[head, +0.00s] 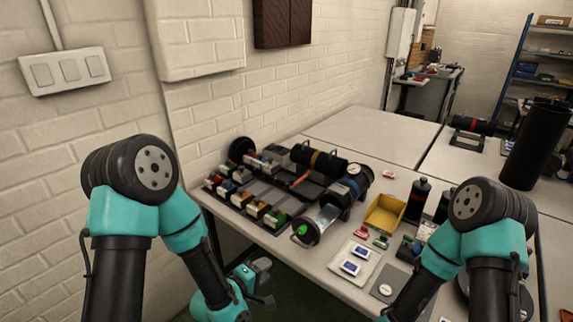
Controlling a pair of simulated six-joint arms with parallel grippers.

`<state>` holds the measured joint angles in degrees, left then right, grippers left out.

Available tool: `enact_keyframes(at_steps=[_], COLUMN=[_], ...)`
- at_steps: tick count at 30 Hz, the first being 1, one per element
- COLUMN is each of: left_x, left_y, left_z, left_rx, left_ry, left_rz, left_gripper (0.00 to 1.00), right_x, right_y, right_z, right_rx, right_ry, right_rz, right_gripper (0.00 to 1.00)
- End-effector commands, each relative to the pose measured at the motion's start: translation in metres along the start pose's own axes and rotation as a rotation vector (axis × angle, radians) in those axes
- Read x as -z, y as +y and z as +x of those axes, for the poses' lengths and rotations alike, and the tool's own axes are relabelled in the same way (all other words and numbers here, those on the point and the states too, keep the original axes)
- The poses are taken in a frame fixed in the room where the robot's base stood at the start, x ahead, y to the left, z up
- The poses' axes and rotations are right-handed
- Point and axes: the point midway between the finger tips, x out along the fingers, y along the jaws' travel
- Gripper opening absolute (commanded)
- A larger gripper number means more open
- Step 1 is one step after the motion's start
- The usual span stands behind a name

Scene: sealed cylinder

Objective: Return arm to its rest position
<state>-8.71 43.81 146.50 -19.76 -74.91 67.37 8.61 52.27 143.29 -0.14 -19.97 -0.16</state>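My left arm (125,215) comes in from the left, bends at a black joint and reaches down to the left gripper (266,284). This gripper hangs low, in front of the table's near edge and apart from everything on the table. It is small and dark here, and I see nothing held in it. My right arm (485,245) stands at the lower right, its forearm sloping down and left out of the picture. My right gripper is out of view. The black cylinder (343,194) with a clear end and a gauge lies on the table.
The table (320,268) carries a dark tray of coloured parts (245,205), another black cylinder (318,160), a yellow bin (384,213), black bottles (418,196) and a white tray (368,272). A brick wall (60,180) stands at left. The far tabletop (375,132) is clear.

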Motion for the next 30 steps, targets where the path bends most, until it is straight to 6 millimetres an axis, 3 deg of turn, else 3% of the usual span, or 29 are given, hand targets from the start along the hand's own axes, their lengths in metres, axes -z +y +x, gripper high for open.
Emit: enact_keyframes(at_steps=[5, 8, 12, 18, 24, 30], left_x=[0.013, 0.021, 0.028, 0.022, 0.008, 0.003], left_y=[-0.043, -0.082, -0.139, -0.208, -0.243, -0.249], left_z=[-0.009, -0.022, -0.050, -0.102, -0.142, -0.151], left_rx=[0.159, 0.310, 0.533, 0.790, 0.903, 0.917], left_ry=[0.010, -0.011, -0.098, -0.325, -0.545, -0.602], left_rz=[0.112, 0.214, 0.350, 0.483, 0.536, 0.547], left_gripper=[0.37, 0.37, 0.37, 0.37, 0.37, 0.37], right_x=[0.000, 0.000, 0.000, 0.000, 0.000, 0.000], right_y=[0.000, 0.000, 0.000, 0.000, 0.000, 0.000], right_z=[0.000, 0.000, 0.000, 0.000, 0.000, 0.000], right_rx=[0.000, 0.000, 0.000, 0.000, 0.000, 0.000], right_ry=[0.000, 0.000, 0.000, 0.000, 0.000, 0.000], right_rz=[0.000, 0.000, 0.000, 0.000, 0.000, 0.000], right_gripper=[0.43, 0.43, 0.43, 0.43, 0.43, 0.43])
